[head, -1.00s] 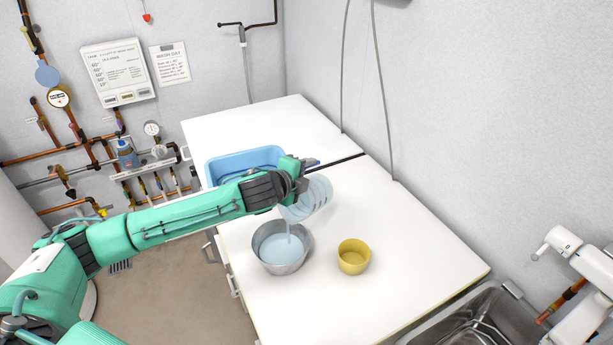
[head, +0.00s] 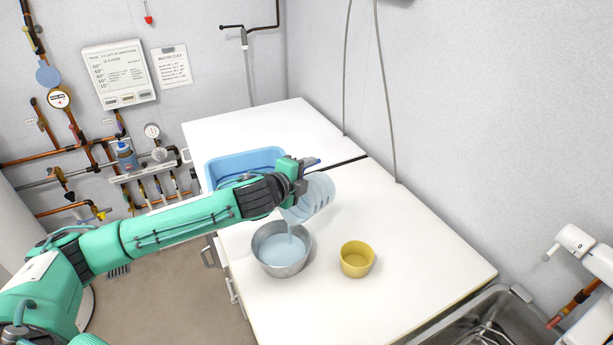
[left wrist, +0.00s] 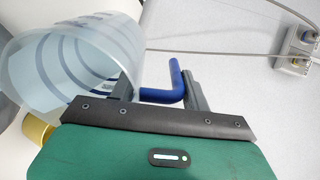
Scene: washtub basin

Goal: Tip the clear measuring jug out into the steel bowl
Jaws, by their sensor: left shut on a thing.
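The clear measuring jug (head: 313,199) is tilted steeply over the steel bowl (head: 270,263), its mouth toward the bowl. A thin pale-blue stream runs from the jug into the bowl, where pale-blue liquid (head: 282,250) lies. My left gripper (head: 303,176) is shut on the jug's blue handle. In the left wrist view the jug (left wrist: 75,62) lies tipped at the upper left, with its blue handle (left wrist: 172,85) between the fingers of the gripper (left wrist: 160,90). My right gripper is not in view.
A yellow bowl (head: 357,259) stands just right of the steel bowl. A blue basin (head: 222,170) sits behind my left forearm. A steel sink (head: 490,320) is at the lower right. The white counter (head: 410,240) is clear on the right.

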